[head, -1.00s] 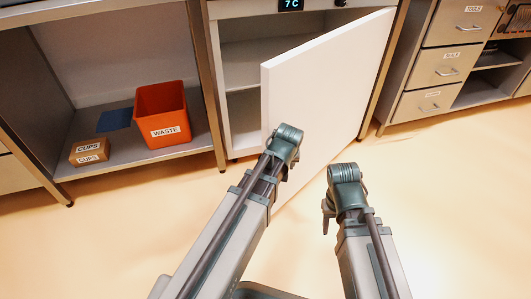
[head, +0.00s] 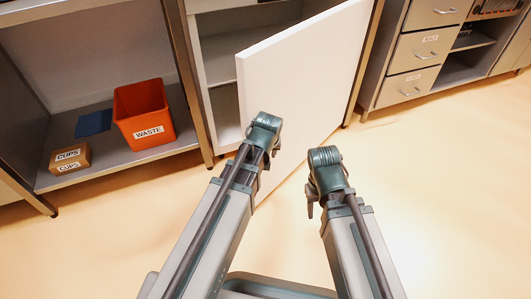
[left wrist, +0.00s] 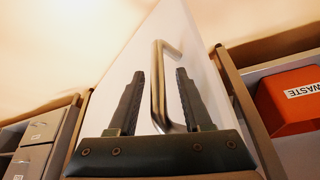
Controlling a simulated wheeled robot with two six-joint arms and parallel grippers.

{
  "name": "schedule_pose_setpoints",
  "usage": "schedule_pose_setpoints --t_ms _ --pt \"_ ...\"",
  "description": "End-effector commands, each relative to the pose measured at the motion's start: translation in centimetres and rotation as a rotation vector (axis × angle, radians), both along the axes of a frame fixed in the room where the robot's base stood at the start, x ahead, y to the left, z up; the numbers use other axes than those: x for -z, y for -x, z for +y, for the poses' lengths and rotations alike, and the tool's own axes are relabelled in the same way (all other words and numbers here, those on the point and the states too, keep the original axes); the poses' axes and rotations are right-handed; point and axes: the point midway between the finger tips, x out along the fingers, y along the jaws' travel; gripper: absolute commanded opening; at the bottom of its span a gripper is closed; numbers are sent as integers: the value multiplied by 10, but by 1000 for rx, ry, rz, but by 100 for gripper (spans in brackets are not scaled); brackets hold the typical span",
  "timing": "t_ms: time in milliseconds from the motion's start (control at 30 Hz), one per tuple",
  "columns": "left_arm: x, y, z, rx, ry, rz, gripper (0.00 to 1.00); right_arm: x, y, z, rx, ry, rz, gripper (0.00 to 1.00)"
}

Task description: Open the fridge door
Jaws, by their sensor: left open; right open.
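The white fridge door (head: 305,85) stands partly open, swung out toward me. The shelves of the fridge (head: 217,65) show in the gap on its left. In the left wrist view, the metal handle (left wrist: 158,85) rises from the white door face (left wrist: 175,30). My left gripper (left wrist: 155,100) is open, with a dark finger on each side of the handle. In the head view my left arm ends in front of the door's free edge, and the handle is hidden. My right gripper (head: 311,200) is open and empty, right of the left one and apart from the door.
An orange waste bin (head: 144,112), a cups box (head: 70,158) and a blue item (head: 93,122) sit on an open shelf at the left. A drawer cabinet (head: 417,50) stands at the right. The floor (head: 450,180) at the right is clear.

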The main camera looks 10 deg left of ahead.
Motion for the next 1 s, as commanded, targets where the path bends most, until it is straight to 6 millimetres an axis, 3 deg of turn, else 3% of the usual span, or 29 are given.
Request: schedule_pose_setpoints --t_ms 1000 --pt "-67 24 -12 0 0 0 50 -67 0 0 -15 0 2 50"
